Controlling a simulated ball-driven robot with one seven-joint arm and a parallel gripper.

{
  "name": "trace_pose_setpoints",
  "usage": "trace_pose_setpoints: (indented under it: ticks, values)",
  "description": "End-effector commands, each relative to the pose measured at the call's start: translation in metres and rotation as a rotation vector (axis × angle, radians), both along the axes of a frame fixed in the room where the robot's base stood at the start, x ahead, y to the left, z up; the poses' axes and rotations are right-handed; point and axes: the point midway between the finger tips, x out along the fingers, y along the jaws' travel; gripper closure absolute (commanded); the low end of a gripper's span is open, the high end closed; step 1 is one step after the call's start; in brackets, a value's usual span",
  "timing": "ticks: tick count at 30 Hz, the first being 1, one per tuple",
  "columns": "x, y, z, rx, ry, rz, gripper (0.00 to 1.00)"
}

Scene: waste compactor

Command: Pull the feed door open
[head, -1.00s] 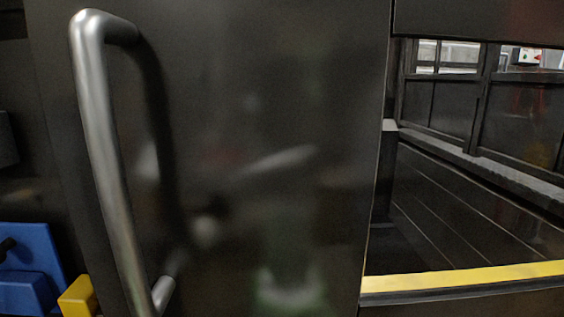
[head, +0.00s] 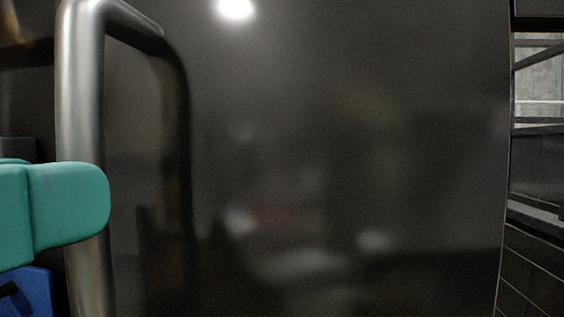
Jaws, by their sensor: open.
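The feed door (head: 320,160) is a large glossy black panel that fills most of the head view. Its upright silver bar handle (head: 82,110) stands near the door's left side, and the lower end is out of the frame. My gripper (head: 80,203) shows as a rounded teal finger coming in from the left edge, in front of the bar and hiding part of it. A sliver of another teal part shows just above it. The jaws are open; whether they touch the bar cannot be told.
Past the door's right edge is a gap onto dark ribbed panels (head: 535,260) and a framed window (head: 540,85). A blue object (head: 28,292) sits at the lower left, partly behind my gripper.

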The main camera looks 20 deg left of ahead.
Motion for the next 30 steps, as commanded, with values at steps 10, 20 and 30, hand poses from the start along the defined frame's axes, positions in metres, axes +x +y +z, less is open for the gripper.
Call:
trace_pose_setpoints:
  ticks: [10,20,30]
  values:
    - [0.036,0.001,0.0,0.0,0.0,0.001,0.56]
    - [0.037,0.002,0.0,0.0,0.0,0.001,0.59]
    - [0.037,0.002,0.0,0.0,0.0,0.001,0.92]
